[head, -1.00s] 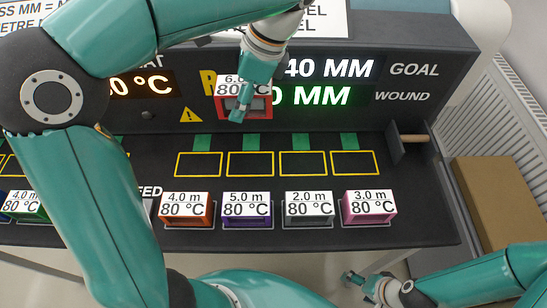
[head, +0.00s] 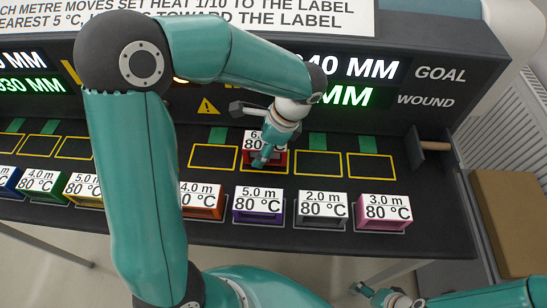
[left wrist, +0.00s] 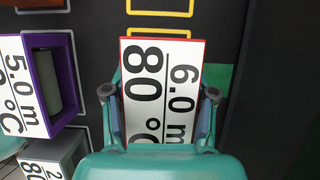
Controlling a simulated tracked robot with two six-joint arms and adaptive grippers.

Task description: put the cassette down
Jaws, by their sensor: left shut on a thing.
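The red cassette (head: 279,157), labelled 6.0 m and 80 °C, is between the fingers of my left gripper (head: 262,160). In the head view it is at the yellow outline (head: 287,172) second from the left in the right-hand row. The left wrist view shows the cassette (left wrist: 162,75) with a finger of my gripper (left wrist: 160,112) on each side. Part of a yellow outline shows just past its end. I cannot tell whether its underside touches the bench. My right gripper (head: 364,289) is low at the bottom edge, partly in view, away from the bench.
Orange (head: 202,203), purple (head: 258,206), grey (head: 321,211) and pink (head: 382,213) cassettes stand along the front. Neighbouring outlines (head: 213,156) and (head: 318,163) are empty. A handle (head: 433,146) sticks out at the right. The display panel rises behind.

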